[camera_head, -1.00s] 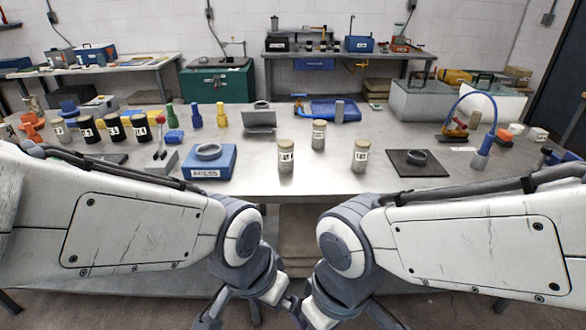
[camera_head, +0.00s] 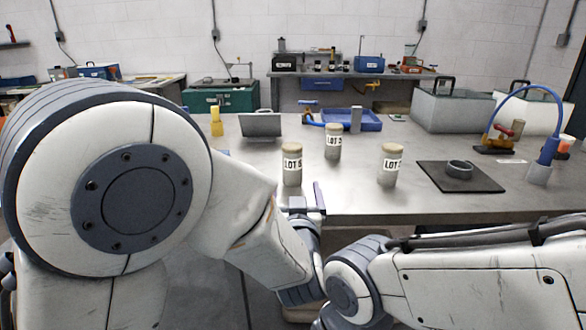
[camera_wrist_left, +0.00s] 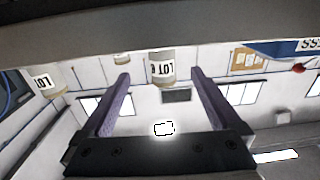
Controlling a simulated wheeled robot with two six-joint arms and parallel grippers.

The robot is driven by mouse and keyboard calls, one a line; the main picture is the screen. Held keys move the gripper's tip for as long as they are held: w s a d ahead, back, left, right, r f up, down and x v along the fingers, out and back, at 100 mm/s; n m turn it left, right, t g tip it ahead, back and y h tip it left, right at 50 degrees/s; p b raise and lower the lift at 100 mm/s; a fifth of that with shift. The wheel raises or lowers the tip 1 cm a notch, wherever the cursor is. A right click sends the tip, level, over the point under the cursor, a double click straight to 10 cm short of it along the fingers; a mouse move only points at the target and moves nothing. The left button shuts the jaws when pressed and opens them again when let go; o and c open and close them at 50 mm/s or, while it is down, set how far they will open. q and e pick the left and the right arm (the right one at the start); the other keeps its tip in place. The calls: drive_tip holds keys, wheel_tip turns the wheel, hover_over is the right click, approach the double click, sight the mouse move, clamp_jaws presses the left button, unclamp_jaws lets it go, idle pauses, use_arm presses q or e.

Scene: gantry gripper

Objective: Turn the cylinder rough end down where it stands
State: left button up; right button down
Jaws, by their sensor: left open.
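Three short cylinders with white LOT labels stand upright on the steel table (camera_head: 350,195): front left (camera_head: 293,166), farther back in the middle (camera_head: 333,142) and front right (camera_head: 389,165). Each looks tan and coarse at the top and grey below. My left gripper (camera_head: 306,196) is open at the table's front edge, just in front of the front left cylinder. In the left wrist view, which appears upside down, a labelled cylinder (camera_wrist_left: 161,68) shows between the open, empty fingers (camera_wrist_left: 160,82), beyond their tips. My right gripper is out of view.
A dark square pad with a ring (camera_head: 459,168) lies to the right. A blue-hosed fixture (camera_head: 540,170) is at far right. Bare table lies between the cylinders and the pad.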

sight(293, 170)
use_arm(q)
drive_tip(key=w, duration=0.2)
drive_tip(key=w+a, duration=0.1)
drive_tip(key=w, duration=0.1)
drive_tip(key=shift+w, duration=0.1)
drive_tip(key=w, duration=0.5)
drive_tip(key=shift+d, duration=0.15)
drive_tip(key=shift+c, duration=0.4)
drive_tip(key=shift+d+r, duration=0.1)
drive_tip(key=shift+r, duration=0.05)
clamp_jaws()
